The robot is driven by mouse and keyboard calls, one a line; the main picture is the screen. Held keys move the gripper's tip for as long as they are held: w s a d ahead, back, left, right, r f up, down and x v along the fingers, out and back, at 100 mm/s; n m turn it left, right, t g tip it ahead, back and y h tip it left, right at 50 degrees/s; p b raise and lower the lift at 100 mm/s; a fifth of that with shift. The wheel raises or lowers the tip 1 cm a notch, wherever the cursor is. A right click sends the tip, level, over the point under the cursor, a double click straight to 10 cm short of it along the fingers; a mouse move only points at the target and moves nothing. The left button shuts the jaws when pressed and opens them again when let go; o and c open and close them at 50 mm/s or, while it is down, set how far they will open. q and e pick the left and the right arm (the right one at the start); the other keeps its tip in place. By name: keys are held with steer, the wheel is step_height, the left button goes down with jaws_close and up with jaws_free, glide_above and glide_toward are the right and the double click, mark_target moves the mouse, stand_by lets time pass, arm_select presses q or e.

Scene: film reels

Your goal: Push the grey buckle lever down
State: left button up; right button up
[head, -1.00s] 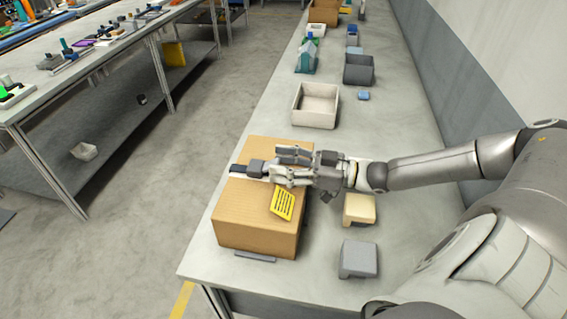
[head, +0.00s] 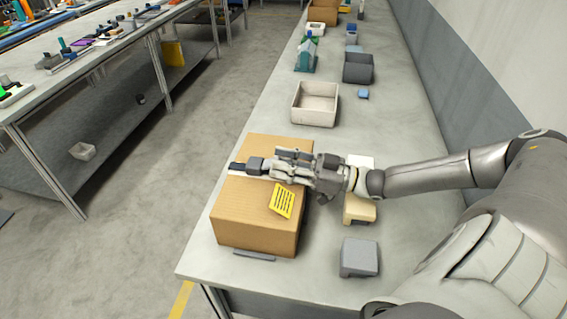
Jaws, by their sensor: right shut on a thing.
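A brown cardboard box (head: 258,215) stands on the near end of the long table, with a yellow label (head: 282,200) on it. A white strap (head: 233,174) runs over its top. The dark grey buckle lever (head: 254,165) sits on the strap near the top's left side. My right gripper (head: 274,168) reaches in from the right, low over the box, and is shut at the lever's right end. Its fingers hide part of the lever and strap, so the exact contact is hard to see. My left gripper is out of view.
A cream block-shaped thing (head: 359,209) and a grey one (head: 359,257) stand right of the box. A wall borders the table on the right.

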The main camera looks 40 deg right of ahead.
steer(key=o, duration=1)
steer(key=shift+o, duration=0.2)
step_height(320, 180, up, 10)
